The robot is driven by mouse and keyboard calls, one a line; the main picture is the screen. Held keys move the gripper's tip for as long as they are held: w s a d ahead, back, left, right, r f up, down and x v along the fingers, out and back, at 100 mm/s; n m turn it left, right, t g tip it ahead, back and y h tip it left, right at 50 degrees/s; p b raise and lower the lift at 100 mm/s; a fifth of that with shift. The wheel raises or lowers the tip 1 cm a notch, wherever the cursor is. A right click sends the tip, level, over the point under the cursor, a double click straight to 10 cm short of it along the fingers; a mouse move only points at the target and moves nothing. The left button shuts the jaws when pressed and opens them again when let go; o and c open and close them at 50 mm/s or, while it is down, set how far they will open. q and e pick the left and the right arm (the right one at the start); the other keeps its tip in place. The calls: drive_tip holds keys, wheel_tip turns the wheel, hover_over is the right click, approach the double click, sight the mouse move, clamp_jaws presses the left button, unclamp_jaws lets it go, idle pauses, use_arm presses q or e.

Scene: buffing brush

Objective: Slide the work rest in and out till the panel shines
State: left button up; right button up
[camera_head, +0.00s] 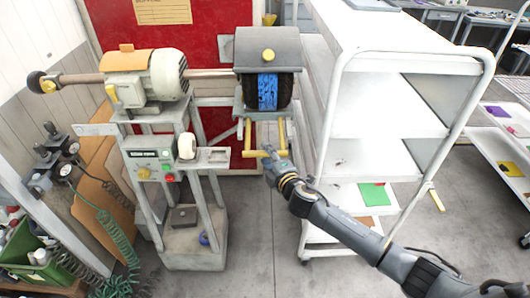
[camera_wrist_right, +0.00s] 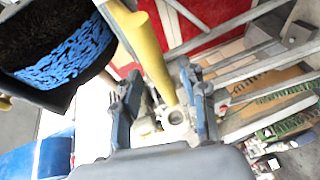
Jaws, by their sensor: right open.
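The work rest shows as two yellow rails under the brush housing with a yellow crossbar (camera_head: 250,153) at their front. The black and blue brush (camera_head: 267,92) sits above it under a grey hood; it also shows in the right wrist view (camera_wrist_right: 65,60). My right gripper (camera_head: 270,156) is at the right part of the crossbar. In the right wrist view my right gripper (camera_wrist_right: 160,78) is open, with a yellow bar (camera_wrist_right: 152,52) running between its fingers; contact cannot be told. A control panel (camera_head: 152,165) with a dark display and coloured buttons is on the machine's stand. My left gripper is out of view.
A white shelf cart (camera_head: 385,105) stands close to the right of the brush, beside my right arm. The motor (camera_head: 150,75) and its stand are at the left. A green crate (camera_head: 40,255) and coiled hoses lie at lower left. Floor in front is clear.

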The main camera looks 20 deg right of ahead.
drive_tip(key=shift+x, duration=0.9)
clamp_jaws()
